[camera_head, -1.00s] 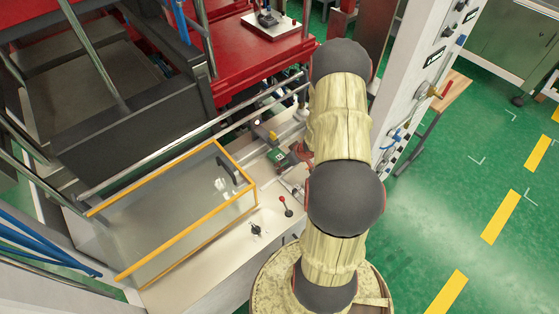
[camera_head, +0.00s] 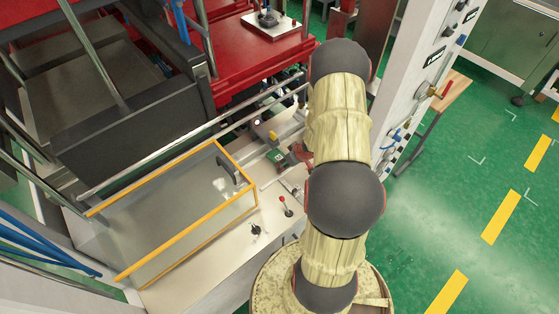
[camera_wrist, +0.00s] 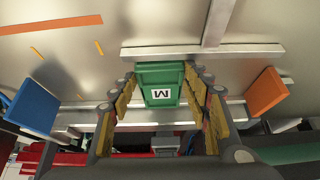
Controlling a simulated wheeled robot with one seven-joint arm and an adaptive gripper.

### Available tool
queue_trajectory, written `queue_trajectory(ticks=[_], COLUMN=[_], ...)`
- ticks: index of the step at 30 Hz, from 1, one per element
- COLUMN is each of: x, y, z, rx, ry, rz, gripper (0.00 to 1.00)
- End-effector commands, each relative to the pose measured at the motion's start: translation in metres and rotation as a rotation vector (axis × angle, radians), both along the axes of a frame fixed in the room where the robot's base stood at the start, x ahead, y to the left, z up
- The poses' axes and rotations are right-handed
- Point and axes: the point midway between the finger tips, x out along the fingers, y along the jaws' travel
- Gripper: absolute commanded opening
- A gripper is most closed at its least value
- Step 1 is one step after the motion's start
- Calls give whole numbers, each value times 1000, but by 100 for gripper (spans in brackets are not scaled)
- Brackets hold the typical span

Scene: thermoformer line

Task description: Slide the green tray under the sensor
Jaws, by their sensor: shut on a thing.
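The green tray (camera_wrist: 161,84), with a white label bearing a black "M", sits between the fingers of my gripper (camera_wrist: 163,97) in the wrist view. The fingers are closed against its two sides. In the head view a small green patch of the tray (camera_head: 279,156) shows on the machine's bench, just left of my arm. My arm hides most of the gripper there. I cannot clearly pick out the sensor; a small yellow part (camera_head: 272,135) stands just behind the tray.
In the wrist view a blue block (camera_wrist: 33,107) lies left and an orange block (camera_wrist: 267,92) right, with metal rails nearby. In the head view an orange-edged clear guard (camera_head: 190,215) and a red-knobbed lever (camera_head: 283,200) stand close. Red machinery (camera_head: 245,55) is behind.

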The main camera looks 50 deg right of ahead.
Motion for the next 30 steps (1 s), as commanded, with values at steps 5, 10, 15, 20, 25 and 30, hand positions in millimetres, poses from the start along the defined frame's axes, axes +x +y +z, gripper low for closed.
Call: queue_trajectory(ticks=[5,10,15,20,25,30], x=[0,1,1,2,2,2], y=[5,10,15,19,24,25], z=[0,-1,-1,-1,-1,-1], rx=[0,1,0,1,1,1], ry=[0,1,0,0,1,1], rz=[-1,0,0,0,0,-1], gripper=[15,15,15,15,15,54])
